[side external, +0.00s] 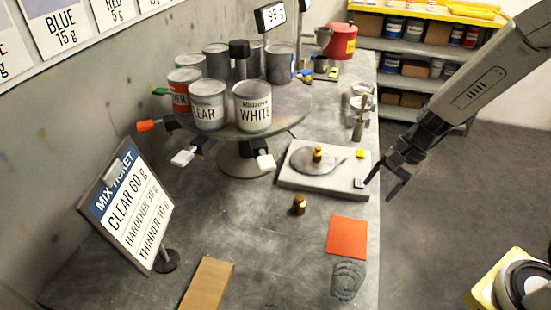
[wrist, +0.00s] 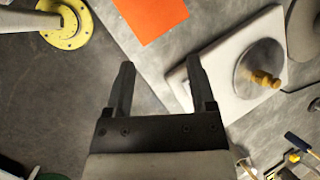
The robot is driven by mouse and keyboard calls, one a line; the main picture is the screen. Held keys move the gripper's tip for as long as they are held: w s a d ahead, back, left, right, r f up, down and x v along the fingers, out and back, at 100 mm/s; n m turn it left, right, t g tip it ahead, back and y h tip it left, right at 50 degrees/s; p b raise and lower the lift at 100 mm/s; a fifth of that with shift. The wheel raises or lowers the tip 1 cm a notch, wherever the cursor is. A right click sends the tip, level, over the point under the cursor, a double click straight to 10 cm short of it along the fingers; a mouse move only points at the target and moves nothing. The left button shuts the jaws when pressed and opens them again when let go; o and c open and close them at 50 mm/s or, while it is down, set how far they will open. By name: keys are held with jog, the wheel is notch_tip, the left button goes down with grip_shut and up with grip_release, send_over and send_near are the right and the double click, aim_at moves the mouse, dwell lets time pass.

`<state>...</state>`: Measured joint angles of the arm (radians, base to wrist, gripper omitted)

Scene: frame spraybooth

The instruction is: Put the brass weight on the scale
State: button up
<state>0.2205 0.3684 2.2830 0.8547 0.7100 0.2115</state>
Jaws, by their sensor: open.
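The scale (side external: 340,183) is a pale flat box with a round grey pan, on the table near its right edge; it also shows in the wrist view (wrist: 222,93). A small brass weight (side external: 317,155) stands on the pan; a brass piece shows on the pan in the wrist view (wrist: 263,79). A second brass weight (side external: 299,205) stands upright on the table in front of the scale; I cannot find it in the wrist view. My gripper (side external: 381,191) is open and empty, just right of the scale past the table edge. Its two fingers (wrist: 160,64) point toward the table.
A turntable with several cans (side external: 253,104) stands behind left. A mix ticket sign (side external: 130,208) stands at left. Table between sign and orange square is mostly clear.

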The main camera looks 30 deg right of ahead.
jog(key=s+d+r+n+t+h, duration=0.1)
jog(key=s+r+n+h, duration=0.2)
jog(key=n, duration=1)
jog(key=shift+s+d+t+h, duration=0.2)
jog(key=shift+s+t+h, duration=0.1)
jog(key=shift+s+h, duration=1)
jog(key=shift+w, duration=0.15)
jog(key=shift+c, duration=0.2)
